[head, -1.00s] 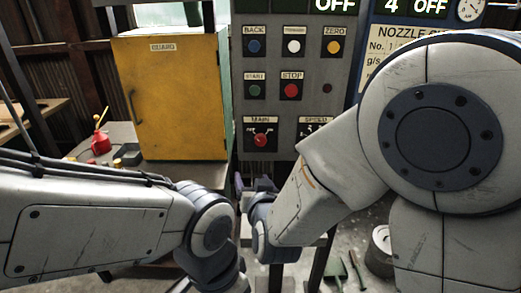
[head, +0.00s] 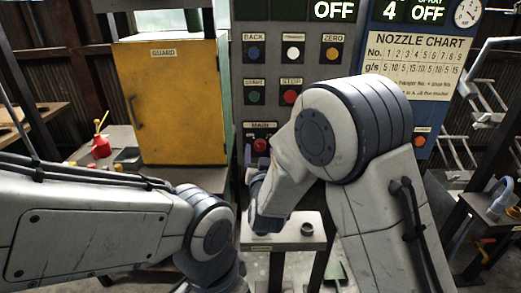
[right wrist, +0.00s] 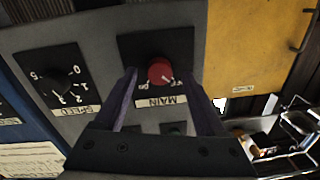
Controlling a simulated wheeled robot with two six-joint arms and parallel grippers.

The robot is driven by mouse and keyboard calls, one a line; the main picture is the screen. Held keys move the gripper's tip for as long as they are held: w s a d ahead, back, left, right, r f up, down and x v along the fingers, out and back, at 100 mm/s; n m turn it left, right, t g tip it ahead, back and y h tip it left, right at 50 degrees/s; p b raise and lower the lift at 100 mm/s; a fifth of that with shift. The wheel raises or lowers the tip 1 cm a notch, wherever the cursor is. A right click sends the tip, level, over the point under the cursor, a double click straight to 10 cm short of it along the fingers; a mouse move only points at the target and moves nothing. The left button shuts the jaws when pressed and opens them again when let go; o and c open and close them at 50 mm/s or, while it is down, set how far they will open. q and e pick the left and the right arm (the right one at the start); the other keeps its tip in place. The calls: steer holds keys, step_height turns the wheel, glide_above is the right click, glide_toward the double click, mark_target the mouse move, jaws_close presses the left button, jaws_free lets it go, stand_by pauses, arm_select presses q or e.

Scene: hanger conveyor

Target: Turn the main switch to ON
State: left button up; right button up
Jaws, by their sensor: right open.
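The main switch is a red round knob (head: 260,145) on a black plate marked MAIN, low on the grey control panel (head: 305,70). In the right wrist view the knob (right wrist: 160,72) appears upside down, with a pale pointer mark; its labels are too small to read surely. My right gripper (head: 252,163) is just below and in front of the knob, partly hidden by my right arm. In the right wrist view its two purple fingers (right wrist: 163,88) are spread, with the knob framed between their tips. I cannot see contact. My left gripper is out of view.
A SPEED dial (right wrist: 58,82) is beside the main switch. BACK, START and red STOP (head: 291,97) buttons are above it. A yellow guard cabinet (head: 175,100) stands left of the panel. A small grey stand (head: 290,238) is below.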

steer(key=shift+w, duration=0.3)
jaws_close()
steer(key=shift+f+m+b, duration=0.15)
steer(key=shift+m+b, duration=0.15)
steer(key=shift+b, duration=0.25)
steer(key=m+b, duration=0.7)
steer(key=b, duration=0.3)
steer(key=m+b, duration=0.7)
steer(key=b, duration=0.3)
steer(key=shift+a+f+m+t+h, duration=0.1)
steer(key=shift+a+m+t+h, duration=0.05)
steer(key=shift+m+t+h, duration=0.15)
steer(key=shift+r+m+b, duration=0.2)
steer(key=shift+m+b, duration=1.5)
steer(key=shift+b, duration=0.1)
